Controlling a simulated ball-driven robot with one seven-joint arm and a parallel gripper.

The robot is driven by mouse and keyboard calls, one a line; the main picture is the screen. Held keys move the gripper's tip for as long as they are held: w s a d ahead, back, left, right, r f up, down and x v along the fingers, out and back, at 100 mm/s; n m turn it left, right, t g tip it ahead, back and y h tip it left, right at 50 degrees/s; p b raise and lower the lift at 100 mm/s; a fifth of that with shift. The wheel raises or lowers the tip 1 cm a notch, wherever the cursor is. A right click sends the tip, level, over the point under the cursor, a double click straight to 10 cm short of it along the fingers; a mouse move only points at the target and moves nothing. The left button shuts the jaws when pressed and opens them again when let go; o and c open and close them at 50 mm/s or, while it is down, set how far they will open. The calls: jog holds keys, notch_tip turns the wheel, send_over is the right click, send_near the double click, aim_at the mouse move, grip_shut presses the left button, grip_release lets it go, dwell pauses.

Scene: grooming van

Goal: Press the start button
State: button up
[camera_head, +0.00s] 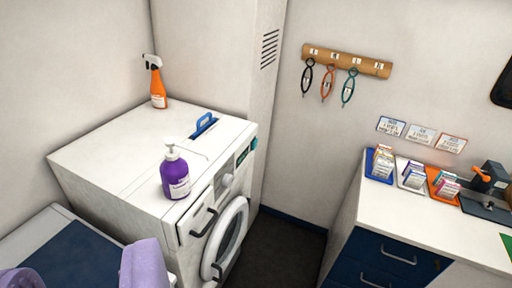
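A white front-loading machine (122,150) stands at the left, its front facing right. Its narrow control panel (238,166) runs along the top of the front, with a round pale knob (227,180) and a small green-lit part (253,143) toward the far end. The panel is small and seen at a slant; I cannot tell which part is the start button. The round door (229,240) looks shut. I cannot make out my gripper in this view.
A purple pump bottle (174,175), an orange spray bottle (157,88) and a blue handle (204,122) are on the machine's top. Lavender shapes (146,264) show at lower left. A counter (420,212) with blue drawers stands right; dark floor (285,248) lies between.

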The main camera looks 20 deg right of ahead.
grip_shut()
dwell(1.4)
